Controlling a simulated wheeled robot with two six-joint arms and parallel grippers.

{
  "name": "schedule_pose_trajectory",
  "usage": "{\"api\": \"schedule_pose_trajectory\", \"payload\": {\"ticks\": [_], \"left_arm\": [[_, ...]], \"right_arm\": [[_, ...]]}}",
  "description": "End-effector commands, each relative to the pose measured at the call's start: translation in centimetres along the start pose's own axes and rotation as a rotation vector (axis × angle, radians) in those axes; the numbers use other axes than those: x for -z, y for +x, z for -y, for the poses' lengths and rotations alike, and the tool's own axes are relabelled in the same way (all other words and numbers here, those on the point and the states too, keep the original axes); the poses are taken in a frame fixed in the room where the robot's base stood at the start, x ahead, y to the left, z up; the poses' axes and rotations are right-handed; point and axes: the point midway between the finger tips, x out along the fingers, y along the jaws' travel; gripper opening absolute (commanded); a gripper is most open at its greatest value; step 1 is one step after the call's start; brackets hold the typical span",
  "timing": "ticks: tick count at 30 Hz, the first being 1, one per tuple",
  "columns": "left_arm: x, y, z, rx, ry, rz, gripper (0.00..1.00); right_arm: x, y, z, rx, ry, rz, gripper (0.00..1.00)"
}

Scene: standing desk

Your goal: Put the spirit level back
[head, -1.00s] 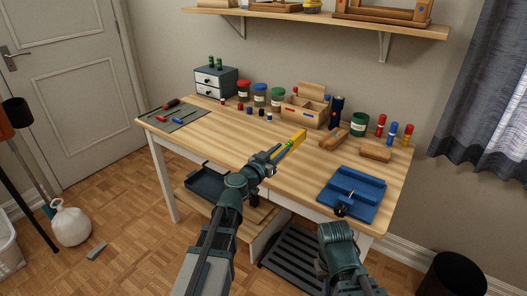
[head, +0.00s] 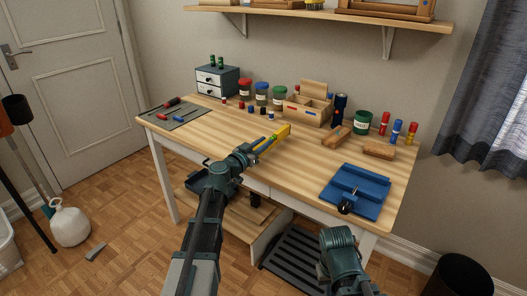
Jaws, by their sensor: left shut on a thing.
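The spirit level (head: 277,136) is a yellow bar in the head view. It is over the middle of the wooden desk (head: 230,135), pointing away and to the right. My left gripper (head: 261,149) is shut on its near end, which the fingers partly cover. I cannot tell for sure whether the level touches the desk top. My right arm shows at the bottom right, below the desk's front edge, but its gripper fingers are not visible.
A blue fixture (head: 358,183) with a dark knob sits at the right front. A grey mat (head: 178,118) with tools lies left. The desk's middle is mostly clear.

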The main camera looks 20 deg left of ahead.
Motion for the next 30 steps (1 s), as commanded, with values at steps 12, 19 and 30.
{"api": "schedule_pose_trajectory", "payload": {"ticks": [12,19,30], "left_arm": [[-1.32,0.01,-0.01,0.000,0.000,0.000,0.00],[-1.49,0.01,-0.01,0.000,0.000,0.000,0.49],[-1.21,0.01,-0.01,0.000,0.000,0.000,0.56]], "right_arm": [[0.08,1.31,0.08,-0.003,-0.001,0.000,0.00],[0.09,1.48,0.09,-0.003,-0.001,0.000,0.00],[0.07,1.20,0.06,-0.003,-0.001,0.000,0.00]]}}
